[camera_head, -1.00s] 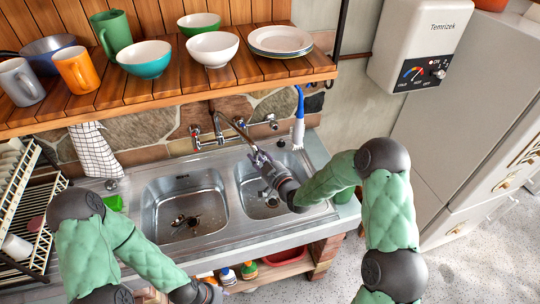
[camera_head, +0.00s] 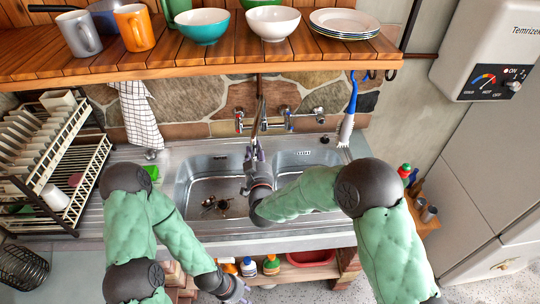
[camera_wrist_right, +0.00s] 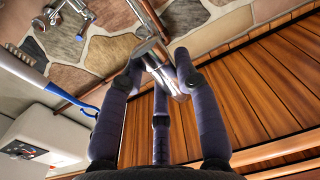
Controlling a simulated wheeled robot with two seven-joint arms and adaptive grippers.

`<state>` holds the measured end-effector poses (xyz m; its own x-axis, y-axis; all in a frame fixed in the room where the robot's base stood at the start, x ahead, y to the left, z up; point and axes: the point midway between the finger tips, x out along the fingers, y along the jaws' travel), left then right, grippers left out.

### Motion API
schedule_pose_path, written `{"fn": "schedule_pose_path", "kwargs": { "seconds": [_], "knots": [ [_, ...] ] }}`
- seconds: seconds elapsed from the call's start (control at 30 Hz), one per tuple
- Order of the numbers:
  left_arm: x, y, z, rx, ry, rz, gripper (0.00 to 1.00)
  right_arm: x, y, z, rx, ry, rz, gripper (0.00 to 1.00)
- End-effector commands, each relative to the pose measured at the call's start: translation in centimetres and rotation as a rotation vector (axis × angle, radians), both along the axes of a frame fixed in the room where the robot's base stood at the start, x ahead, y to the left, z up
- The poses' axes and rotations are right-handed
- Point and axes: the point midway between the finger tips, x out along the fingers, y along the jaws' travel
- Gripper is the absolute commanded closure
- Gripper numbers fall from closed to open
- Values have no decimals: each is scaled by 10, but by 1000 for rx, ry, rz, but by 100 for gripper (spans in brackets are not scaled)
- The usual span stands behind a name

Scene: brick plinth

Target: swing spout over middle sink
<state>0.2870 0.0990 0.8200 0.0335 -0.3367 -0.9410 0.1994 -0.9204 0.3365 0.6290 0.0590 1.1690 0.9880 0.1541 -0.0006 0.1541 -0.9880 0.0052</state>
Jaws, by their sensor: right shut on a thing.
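The metal spout (camera_head: 261,112) comes out from the wall faucet and points toward me, over the strip between the two basins. It also shows in the right wrist view (camera_wrist_right: 150,18). My right gripper (camera_head: 254,150) is shut on the spout near its outer end; its fingers (camera_wrist_right: 158,62) close around the pipe in the right wrist view. The left basin (camera_head: 187,183) has dark bits around its drain. The right basin (camera_head: 322,157) is partly hidden by my right arm. My left gripper (camera_head: 238,292) hangs low in front of the counter, away from the faucet; its fingers are unclear.
A wooden shelf (camera_head: 190,68) with mugs, bowls and plates overhangs the wall above the faucet. A dish rack (camera_head: 75,160) stands at left. A blue-handled brush (camera_head: 350,110) hangs right of the faucet. A white water heater (camera_head: 500,45) is at upper right.

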Motion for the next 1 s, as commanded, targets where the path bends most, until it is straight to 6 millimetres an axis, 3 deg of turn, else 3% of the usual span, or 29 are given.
{"fn": "schedule_pose_path", "kwargs": {
  "seconds": [0.5, 0.7, 1.0],
  "knots": [
    [0, 0, -23, 0, 0, 0, 59, 16, 89, -3, 2, 1, -30, 100],
    [0, 0, -26, 0, 0, 0, 59, 29, 113, -2, 2, 2, -136, 100],
    [0, 0, -28, 0, 0, 0, 59, 42, 135, -1, 2, 2, -132, 100]
  ]
}}
